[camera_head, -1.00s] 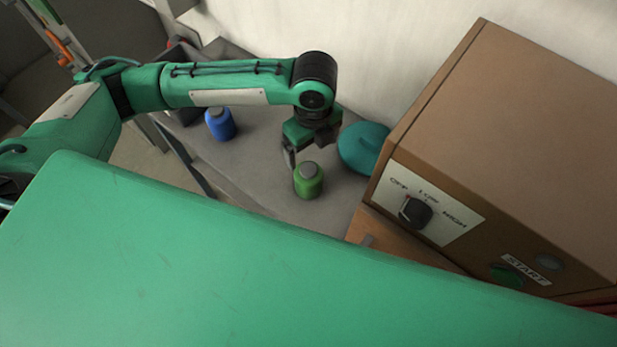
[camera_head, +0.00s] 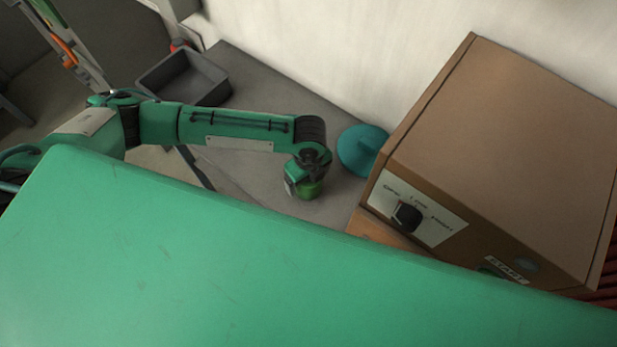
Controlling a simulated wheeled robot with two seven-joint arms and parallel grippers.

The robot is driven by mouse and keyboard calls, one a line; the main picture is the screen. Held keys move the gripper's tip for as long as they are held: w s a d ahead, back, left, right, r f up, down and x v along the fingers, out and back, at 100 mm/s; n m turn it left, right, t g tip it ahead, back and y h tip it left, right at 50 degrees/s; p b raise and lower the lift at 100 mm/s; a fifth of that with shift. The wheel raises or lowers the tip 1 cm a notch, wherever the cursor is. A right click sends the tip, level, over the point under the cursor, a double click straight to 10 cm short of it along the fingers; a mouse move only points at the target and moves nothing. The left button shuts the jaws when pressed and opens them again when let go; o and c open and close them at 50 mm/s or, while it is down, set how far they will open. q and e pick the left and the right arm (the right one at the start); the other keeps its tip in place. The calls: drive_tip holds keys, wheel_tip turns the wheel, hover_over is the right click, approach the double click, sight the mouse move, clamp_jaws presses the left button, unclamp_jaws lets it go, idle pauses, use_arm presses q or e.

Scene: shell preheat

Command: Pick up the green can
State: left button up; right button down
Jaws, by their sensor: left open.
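The green can (camera_head: 311,190) stands on the grey table in the middle of the camera_head view. Its upper part is hidden under my left wrist, and its lower side shows. My left gripper (camera_head: 302,184) is right at the can, coming from above, with its jaws open. The wrist hides most of the jaws, so I cannot see how the fingers sit around the can or whether they touch it. My right gripper is not in view.
A brown box with a dial (camera_head: 518,145) stands close on the right. A teal round lid-like object (camera_head: 362,150) lies just right of the can. An empty grey tray (camera_head: 187,79) is at the table's back left. A white wall runs behind.

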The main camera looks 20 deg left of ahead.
use_arm(q)
drive_tip(key=c, duration=1.3)
